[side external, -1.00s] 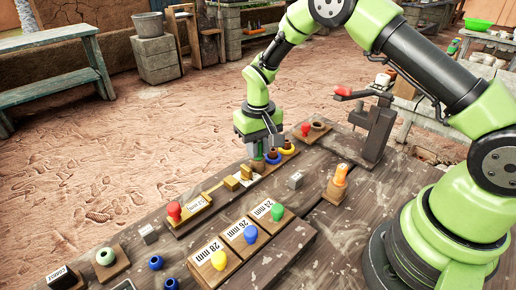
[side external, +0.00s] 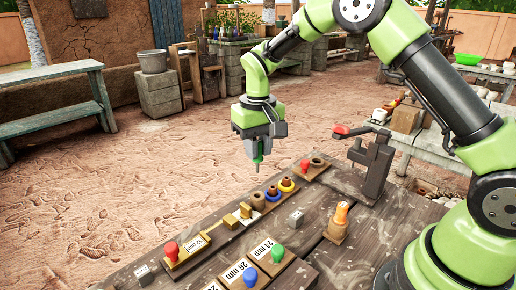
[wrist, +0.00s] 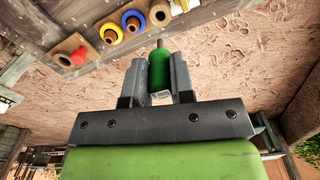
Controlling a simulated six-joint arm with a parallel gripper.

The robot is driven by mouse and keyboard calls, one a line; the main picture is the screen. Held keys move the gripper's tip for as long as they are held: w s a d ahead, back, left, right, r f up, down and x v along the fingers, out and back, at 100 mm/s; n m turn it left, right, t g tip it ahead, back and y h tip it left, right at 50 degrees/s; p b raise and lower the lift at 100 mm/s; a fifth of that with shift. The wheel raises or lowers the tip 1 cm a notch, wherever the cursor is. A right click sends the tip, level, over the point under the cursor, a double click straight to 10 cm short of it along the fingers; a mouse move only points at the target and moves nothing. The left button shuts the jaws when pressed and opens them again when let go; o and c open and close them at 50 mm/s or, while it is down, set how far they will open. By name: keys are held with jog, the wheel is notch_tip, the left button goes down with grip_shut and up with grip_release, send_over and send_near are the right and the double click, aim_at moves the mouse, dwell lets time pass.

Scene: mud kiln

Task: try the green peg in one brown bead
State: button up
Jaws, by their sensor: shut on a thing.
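My gripper (side external: 258,150) is shut on a green peg (side external: 259,153), which hangs upright with its narrow tip down. My gripper (wrist: 159,72) and the green peg (wrist: 159,68) also show in the wrist view, the peg between the two fingers with a small printed label. Below, a wooden strip holds a brown bead (side external: 258,201), a brown-and-blue bead (side external: 272,194) and a brown-and-yellow bead (side external: 286,186). The peg is above and apart from them.
A red peg (side external: 305,165) stands beside a brown ring (side external: 317,162) on a small board. A second green peg (side external: 277,252) and a blue peg (side external: 251,277) stand on labelled boards in front. An orange peg (side external: 341,213) and a dark stand (side external: 371,160) are at right.

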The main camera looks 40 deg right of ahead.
jog(key=d+f, duration=0.1)
jog(key=d, duration=1)
jog(key=shift+a+f, duration=0.1)
jog(key=shift+f, duration=2.45)
jog(key=shift+f, duration=2.05)
dwell(0.5)
jog(key=shift+r, duration=3)
